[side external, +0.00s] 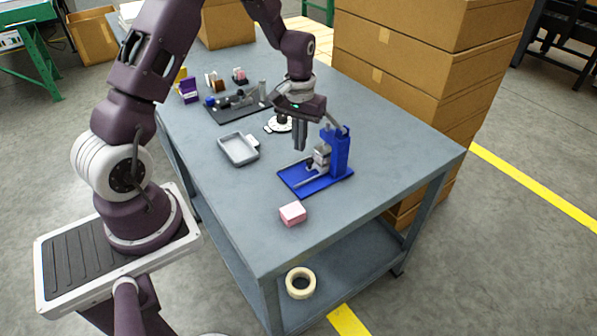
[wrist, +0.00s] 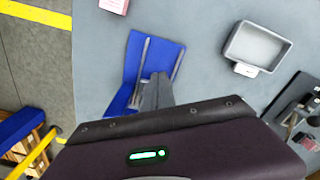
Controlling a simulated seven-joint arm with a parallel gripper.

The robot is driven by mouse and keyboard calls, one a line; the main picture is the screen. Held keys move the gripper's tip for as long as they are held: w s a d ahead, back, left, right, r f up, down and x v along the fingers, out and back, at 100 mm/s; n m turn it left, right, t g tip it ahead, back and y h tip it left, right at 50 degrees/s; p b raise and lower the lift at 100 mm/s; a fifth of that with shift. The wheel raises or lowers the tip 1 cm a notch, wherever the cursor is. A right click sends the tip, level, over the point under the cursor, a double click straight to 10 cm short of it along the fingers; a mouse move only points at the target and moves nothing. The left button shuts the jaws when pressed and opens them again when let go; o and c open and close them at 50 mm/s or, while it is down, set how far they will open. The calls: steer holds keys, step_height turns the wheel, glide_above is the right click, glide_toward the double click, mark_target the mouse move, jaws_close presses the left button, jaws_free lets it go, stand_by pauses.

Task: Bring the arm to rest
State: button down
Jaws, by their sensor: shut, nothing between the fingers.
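My gripper (side external: 299,136) hangs over the table, fingers pointing down, shut and empty. In the side external view it is just left of the upright of the blue fixture (side external: 340,152). In the wrist view the shut fingers (wrist: 157,92) stand in front of the blue fixture (wrist: 133,65) and hide part of it. I cannot tell the exact gap between the fingers and the fixture, but the fingertips look above the table (side external: 390,165).
A grey tray (side external: 238,150) lies left of the fixture, and a pink box (side external: 292,213) lies in front. A dark mat (side external: 232,112) with several parts and small boxes is further back. Stacked cartons (side external: 410,75) stand along the right side. A tape roll (side external: 300,283) sits on the lower shelf.

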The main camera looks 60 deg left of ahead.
steer(key=s+d+r+m+t, duration=0.1)
steer(key=s+d+r, duration=0.25)
steer(key=r, duration=0.45)
steer(key=s+d+r+m+t, duration=0.15)
steer(key=d+r, duration=0.25)
steer(key=r, duration=0.4)
steer(key=s+d+r+m+t, duration=0.1)
steer(key=s+d+r, duration=0.2)
steer(key=s, duration=0.6)
steer(key=s+d+r+m+t, duration=0.2)
steer(key=s+d+r, duration=0.2)
steer(key=s, duration=0.5)
steer(key=shift+s+r, duration=0.15)
steer(key=shift+s, duration=0.2)
steer(key=shift+w+m, duration=0.15)
steer(key=shift+m, duration=0.1)
